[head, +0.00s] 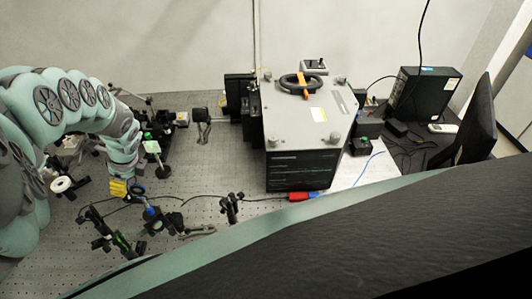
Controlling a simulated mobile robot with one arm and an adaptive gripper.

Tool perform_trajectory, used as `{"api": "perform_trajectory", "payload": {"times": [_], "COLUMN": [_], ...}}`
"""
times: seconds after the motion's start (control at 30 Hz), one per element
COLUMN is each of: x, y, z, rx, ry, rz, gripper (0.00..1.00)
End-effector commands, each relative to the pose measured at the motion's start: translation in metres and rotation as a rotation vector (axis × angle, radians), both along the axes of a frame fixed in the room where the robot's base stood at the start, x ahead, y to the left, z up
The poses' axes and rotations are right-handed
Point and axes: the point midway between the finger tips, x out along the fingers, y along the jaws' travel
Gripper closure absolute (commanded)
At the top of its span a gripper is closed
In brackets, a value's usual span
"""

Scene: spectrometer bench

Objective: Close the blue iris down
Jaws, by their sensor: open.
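My arm comes in from the left and bends down toward the ring. My gripper (125,191) is open at its end, just left of the ring, beside a yellow patch. The fingertips are small and partly hidden, and I cannot tell whether they touch the ring. The iris's lever and aperture are too small to make out.
Black optic mounts (118,240) stand close below the ring, and another post mount (230,207) is to its right. Thin cables cross the bench. A large grey-topped spectrometer box (310,115) stands right of centre, with a red connector (302,196) at its front.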

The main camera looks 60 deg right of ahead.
Motion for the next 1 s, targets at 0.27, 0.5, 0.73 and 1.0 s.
{"api": "perform_trajectory", "payload": {"times": [0.27, 0.5, 0.73, 1.0], "x": [0.0013, 0.0014, 0.0013, 0.0013], "y": [0.0011, 0.001, 0.001, 0.001], "z": [-0.004, -0.0037, -0.0038, -0.0038], "rx": [0.001, 0.001, 0.001, 0.001], "ry": [-0.002, -0.002, -0.002, -0.002], "rz": [0.0, -0.001, 0.0, 0.0], "gripper": [0.56, 0.56, 0.8, 1.0]}}
